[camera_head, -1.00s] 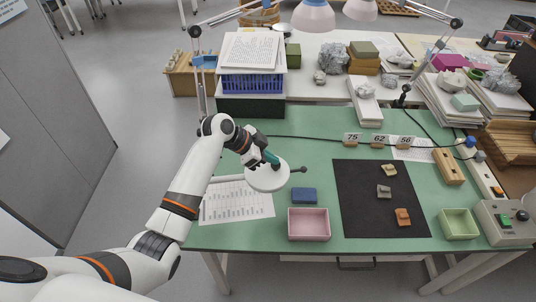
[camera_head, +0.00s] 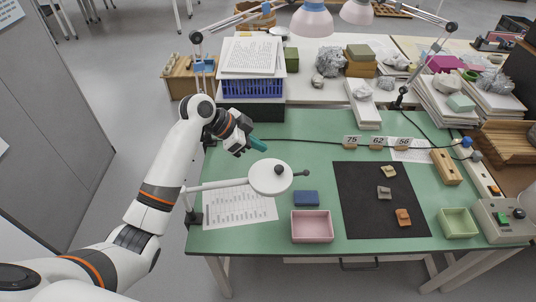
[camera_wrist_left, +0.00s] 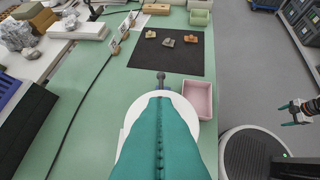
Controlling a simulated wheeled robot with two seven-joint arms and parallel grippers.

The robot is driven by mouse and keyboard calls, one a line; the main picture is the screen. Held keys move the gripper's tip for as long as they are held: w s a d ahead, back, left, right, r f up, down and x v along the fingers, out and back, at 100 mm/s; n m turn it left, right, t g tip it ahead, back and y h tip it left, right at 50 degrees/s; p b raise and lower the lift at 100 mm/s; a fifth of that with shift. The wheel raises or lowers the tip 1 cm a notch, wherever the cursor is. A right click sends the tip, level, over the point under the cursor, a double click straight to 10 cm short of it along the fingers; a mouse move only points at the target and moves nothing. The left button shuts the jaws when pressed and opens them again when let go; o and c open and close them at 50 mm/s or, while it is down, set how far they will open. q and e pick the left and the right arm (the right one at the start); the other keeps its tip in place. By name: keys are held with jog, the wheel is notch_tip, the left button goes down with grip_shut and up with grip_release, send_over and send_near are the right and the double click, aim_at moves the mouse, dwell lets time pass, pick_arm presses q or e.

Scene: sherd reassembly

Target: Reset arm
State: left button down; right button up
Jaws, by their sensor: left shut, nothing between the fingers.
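My left gripper (camera_head: 257,144) is shut and empty. Its teal fingers are pressed together in the left wrist view (camera_wrist_left: 158,125). It hangs above the left part of the green table (camera_head: 310,240), behind the white lamp disc (camera_head: 262,180). Three small sherds lie apart on the black mat (camera_head: 355,215): a tan one (camera_head: 389,171), a grey one (camera_head: 384,192) and an orange-brown one (camera_head: 403,217). My right gripper is out of the head view. It shows small at the right edge of the left wrist view (camera_wrist_left: 292,114), with its fingers apart, away from the table.
A pink tray (camera_head: 312,238) and a blue block (camera_head: 306,198) stand near the lamp disc. A green tray (camera_head: 459,234) is right of the mat. A printed sheet (camera_head: 240,207) lies at left. Number tags (camera_head: 376,142) and a cable stand behind the mat.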

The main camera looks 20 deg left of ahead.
pick_arm(q)
jog(key=s+f+n+y, duration=0.35)
jog(key=s+f, duration=0.65)
jog(key=s, duration=0.4)
jog(key=s+a+f+n+y, duration=0.15)
jog(key=s+n, duration=0.25)
jog(key=s, duration=0.5)
jog(key=s+f+n+y, duration=0.15)
jog(key=s+n, duration=0.25)
jog(key=s, duration=0.5)
notch_tip(320, 180, down, 26)
jog(key=g+b, duration=0.2)
jog(key=b, duration=0.1)
jog(key=s+a+f+m+g+b, duration=0.1)
jog(key=s+a+f, duration=0.2)
jog(key=s+f, duration=1.4)
notch_tip(320, 180, down, 2)
jog(key=shift+s+f+y, duration=0.1)
jog(key=shift+s+y, duration=0.15)
jog(key=shift+y, duration=0.2)
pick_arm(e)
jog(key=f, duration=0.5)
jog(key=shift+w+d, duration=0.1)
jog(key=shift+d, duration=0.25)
